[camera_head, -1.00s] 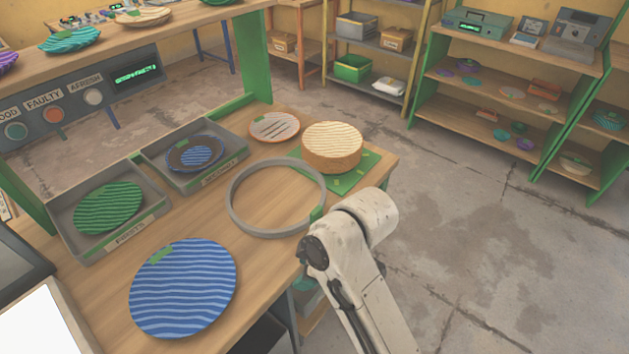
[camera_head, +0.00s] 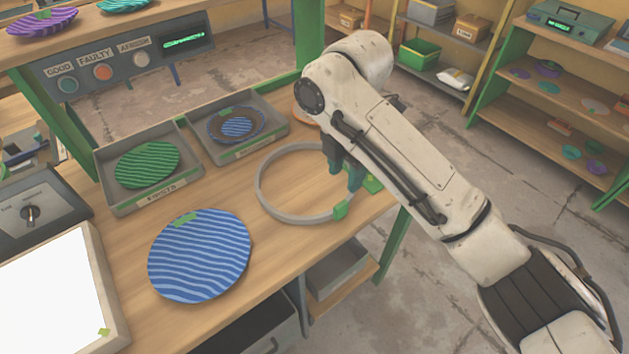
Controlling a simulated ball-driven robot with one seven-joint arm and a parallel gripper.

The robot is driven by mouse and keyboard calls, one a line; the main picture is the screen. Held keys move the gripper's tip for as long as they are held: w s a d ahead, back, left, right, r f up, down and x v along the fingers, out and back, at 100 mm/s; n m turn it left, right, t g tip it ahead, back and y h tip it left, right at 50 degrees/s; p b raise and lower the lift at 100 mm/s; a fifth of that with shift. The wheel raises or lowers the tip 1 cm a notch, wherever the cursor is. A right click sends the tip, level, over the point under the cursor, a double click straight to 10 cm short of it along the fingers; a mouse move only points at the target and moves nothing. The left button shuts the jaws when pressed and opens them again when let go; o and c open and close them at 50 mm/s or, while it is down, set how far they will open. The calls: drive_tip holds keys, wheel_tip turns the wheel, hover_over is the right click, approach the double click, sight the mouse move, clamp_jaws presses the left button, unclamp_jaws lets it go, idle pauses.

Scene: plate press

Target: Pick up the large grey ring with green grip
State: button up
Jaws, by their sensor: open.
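The large grey ring (camera_head: 261,195) lies flat on the wooden bench, right of the middle. Its green grip (camera_head: 340,211) is on the near right part of the rim. My gripper (camera_head: 345,180) is over the ring's right side, just beyond the green grip. Its dark fingers point down and are apart, with nothing seen between them. I cannot tell how high the fingertips are above the bench. My arm hides part of the bench behind the ring.
A blue wavy plate (camera_head: 200,256) lies left of the ring. Two grey trays (camera_head: 150,200) (camera_head: 282,128) behind hold a green plate and a blue-brown plate. A white lit panel (camera_head: 55,300) is at lower left.

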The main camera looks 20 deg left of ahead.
sight(342, 204)
wheel_tip(342, 204, down, 9)
drive_tip(key=shift+f+p, duration=0.2)
drive_tip(key=shift+p, duration=0.3)
clamp_jaws()
idle(0.4)
